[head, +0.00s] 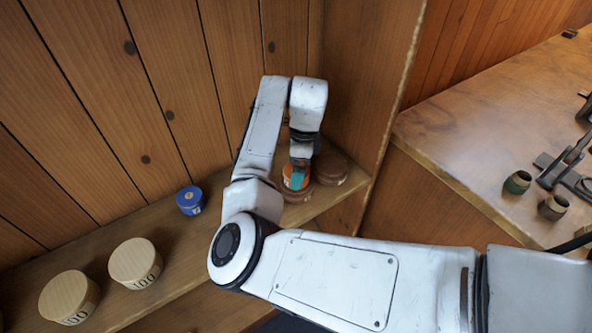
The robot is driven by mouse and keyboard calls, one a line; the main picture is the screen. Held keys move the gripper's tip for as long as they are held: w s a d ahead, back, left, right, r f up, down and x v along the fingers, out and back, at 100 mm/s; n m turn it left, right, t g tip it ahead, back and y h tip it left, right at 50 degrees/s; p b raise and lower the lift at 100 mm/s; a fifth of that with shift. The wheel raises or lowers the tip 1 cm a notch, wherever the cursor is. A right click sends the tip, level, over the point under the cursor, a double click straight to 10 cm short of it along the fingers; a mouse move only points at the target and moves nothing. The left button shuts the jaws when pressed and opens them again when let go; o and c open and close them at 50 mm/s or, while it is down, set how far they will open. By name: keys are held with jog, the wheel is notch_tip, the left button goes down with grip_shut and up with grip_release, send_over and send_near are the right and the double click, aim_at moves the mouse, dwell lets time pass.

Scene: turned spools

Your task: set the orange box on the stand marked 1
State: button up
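The orange box (288,183) is a small round piece at the far right end of the shelf. It is at or just above a dark brown round stand (297,198), and I cannot tell whether it touches it. My gripper (298,172) points down at the orange box, with a teal part across its side. The gripper hides much of the box, and whether the fingers are closed is not clear. A second brown stand (331,167) is just right of it. The marks on the brown stands are too small to read.
A blue round box (190,199) stands mid-shelf. Two pale round stands with dark markings, one (134,262) and another (68,297), are on the shelf (185,245) at left. A plank wall is behind, a side panel at right. A worktop (470,130) holds small pots and a metal tool.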

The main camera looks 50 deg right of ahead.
notch_tip(320, 180, up, 10)
jog(key=s, duration=0.1)
jog(key=s+d+f+n+h, duration=0.3)
jog(key=s+d+f+n, duration=0.1)
jog(key=s+d+n, duration=0.15)
jog(key=s+a+f+n+y, duration=0.2)
jog(key=s+a+f+n, duration=1.4)
jog(key=s+a+n, duration=0.3)
jog(key=a+n, duration=0.1)
jog(key=n, duration=0.2)
jog(key=shift+s+a+f+b, duration=0.35)
jog(key=shift+a+b, duration=0.05)
jog(key=shift+a+n, duration=0.1)
jog(key=shift+n, duration=0.25)
